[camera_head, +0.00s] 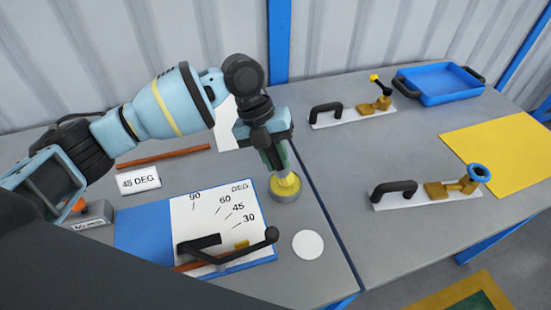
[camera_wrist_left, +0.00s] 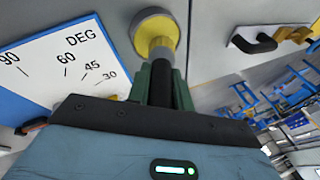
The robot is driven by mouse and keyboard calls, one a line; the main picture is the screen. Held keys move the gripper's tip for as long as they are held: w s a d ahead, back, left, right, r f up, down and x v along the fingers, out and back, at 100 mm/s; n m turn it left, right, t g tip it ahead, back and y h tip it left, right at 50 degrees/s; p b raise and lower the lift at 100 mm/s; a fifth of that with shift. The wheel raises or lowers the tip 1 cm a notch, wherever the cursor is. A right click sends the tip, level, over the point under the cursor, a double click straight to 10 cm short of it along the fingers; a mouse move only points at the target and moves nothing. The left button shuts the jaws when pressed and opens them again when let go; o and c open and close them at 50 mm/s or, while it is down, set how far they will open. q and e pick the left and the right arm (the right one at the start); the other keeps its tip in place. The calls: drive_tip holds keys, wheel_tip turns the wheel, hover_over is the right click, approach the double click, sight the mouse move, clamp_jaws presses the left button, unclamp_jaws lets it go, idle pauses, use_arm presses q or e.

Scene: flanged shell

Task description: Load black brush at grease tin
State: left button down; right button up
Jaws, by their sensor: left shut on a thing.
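My left gripper (camera_head: 276,158) is shut on the black brush, pointing down at the grease tin (camera_head: 273,192). In the left wrist view the brush's black handle (camera_wrist_left: 160,84) stands between the green fingers (camera_wrist_left: 160,80). The brush's pale yellow head (camera_head: 287,181) is at the tin's mouth. The tin is a low round grey can with yellow grease, and it also shows in the left wrist view (camera_wrist_left: 150,17). I cannot tell how deep the head sits in the grease. My right gripper is not in view.
An angle board (camera_head: 220,208) lies left of the tin, with a black-handled tool (camera_head: 228,256) across its lower edge. A white disc (camera_head: 308,244) lies near the tin. Two clamp fixtures (camera_head: 352,112) (camera_head: 428,194), a blue tray (camera_head: 440,86) and a yellow sheet (camera_head: 503,150) are to the right.

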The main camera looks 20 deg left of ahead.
use_arm(q)
drive_tip(key=shift+r+p, duration=0.95)
drive_tip(key=shift+r, duration=2.15)
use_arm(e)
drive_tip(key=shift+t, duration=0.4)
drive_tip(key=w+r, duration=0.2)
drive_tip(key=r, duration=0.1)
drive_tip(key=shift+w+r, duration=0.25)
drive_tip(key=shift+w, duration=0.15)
use_arm(q)
drive_tip(key=shift+s+n, duration=0.1)
drive_tip(key=shift+n, duration=0.4)
drive_tip(key=s+a+n+t+y, duration=0.1)
drive_tip(key=s+a+n+y, duration=0.2)
drive_tip(key=n, duration=1.3)
drive_tip(key=s+a+r+n+t+y, duration=0.1)
drive_tip(key=s+a+n+y, duration=0.3)
drive_tip(key=n, duration=1.3)
drive_tip(key=shift+s+a+r+t+y, duration=0.2)
drive_tip(key=shift+a+t+y, duration=0.5)
drive_tip(key=shift+a, duration=0.35)
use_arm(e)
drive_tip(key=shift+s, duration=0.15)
